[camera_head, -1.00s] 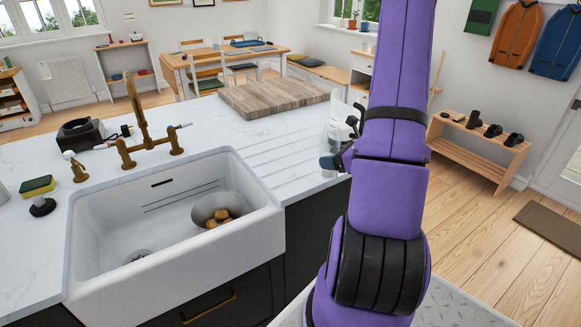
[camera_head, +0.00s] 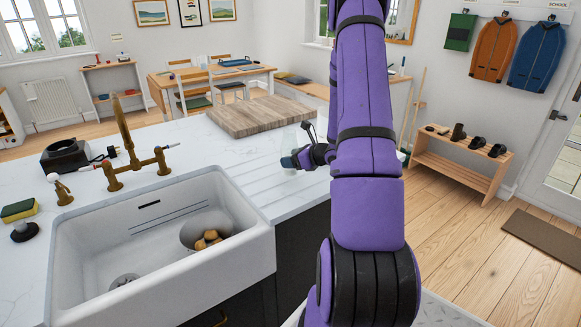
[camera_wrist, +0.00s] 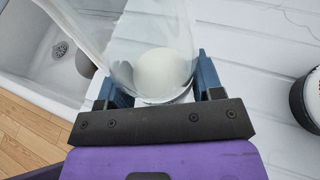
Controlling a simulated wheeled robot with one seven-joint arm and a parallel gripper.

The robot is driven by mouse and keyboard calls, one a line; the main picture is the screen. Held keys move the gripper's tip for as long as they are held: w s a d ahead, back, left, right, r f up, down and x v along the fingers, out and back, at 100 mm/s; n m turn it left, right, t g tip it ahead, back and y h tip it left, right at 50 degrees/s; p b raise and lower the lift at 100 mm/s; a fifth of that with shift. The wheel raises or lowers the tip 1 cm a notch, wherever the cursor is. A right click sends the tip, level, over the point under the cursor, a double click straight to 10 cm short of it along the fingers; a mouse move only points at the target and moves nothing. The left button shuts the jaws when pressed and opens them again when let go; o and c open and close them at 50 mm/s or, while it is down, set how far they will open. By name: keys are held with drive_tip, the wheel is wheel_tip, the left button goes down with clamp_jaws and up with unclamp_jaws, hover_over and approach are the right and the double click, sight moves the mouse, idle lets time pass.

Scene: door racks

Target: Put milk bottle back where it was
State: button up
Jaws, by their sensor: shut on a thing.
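The milk bottle (camera_wrist: 165,50) is clear glass with something white at its bottom. In the wrist view it lies between the two blue fingers of my gripper (camera_wrist: 158,85), which is shut on it. In the head view my gripper (camera_head: 297,160) is small and partly behind my purple arm, over the counter's right edge by the ribbed drainer area. The bottle (camera_head: 291,140) shows there only faintly, as a pale clear shape at the gripper. I cannot tell whether its base touches the counter.
A white sink (camera_head: 150,262) with a bowl of potatoes (camera_head: 207,236) is at the left. A wooden board (camera_head: 262,115) lies on the counter behind the gripper. A dark round object (camera_wrist: 307,100) stands at the right in the wrist view. A shoe bench (camera_head: 462,165) stands beyond.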

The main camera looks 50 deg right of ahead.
drive_tip(key=shift+w+d, duration=0.1)
drive_tip(key=shift+w, duration=0.35)
drive_tip(key=shift+f, duration=1.75)
drive_tip(key=shift+f, duration=0.15)
drive_tip(key=o, duration=1.2)
drive_tip(key=shift+o, duration=0.2)
